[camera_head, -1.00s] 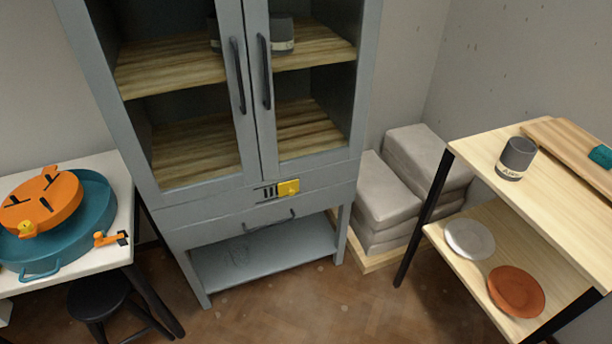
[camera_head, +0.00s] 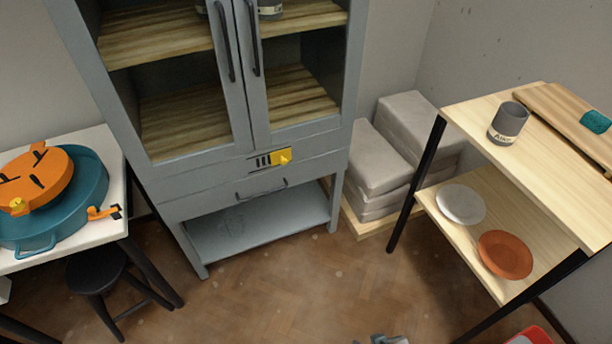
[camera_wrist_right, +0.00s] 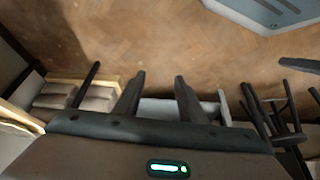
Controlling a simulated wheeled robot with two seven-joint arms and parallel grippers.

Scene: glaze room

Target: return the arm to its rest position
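In the right wrist view my right gripper (camera_wrist_right: 160,77) has its two dark fingers spread apart. Nothing is between them, and bare floor shows past the tips. It hangs clear of the furniture as far as this view shows. My left gripper is in neither current view.
The grey cabinet (camera_head: 147,181) has shut glass doors. Open floor (camera_head: 290,295) lies between.

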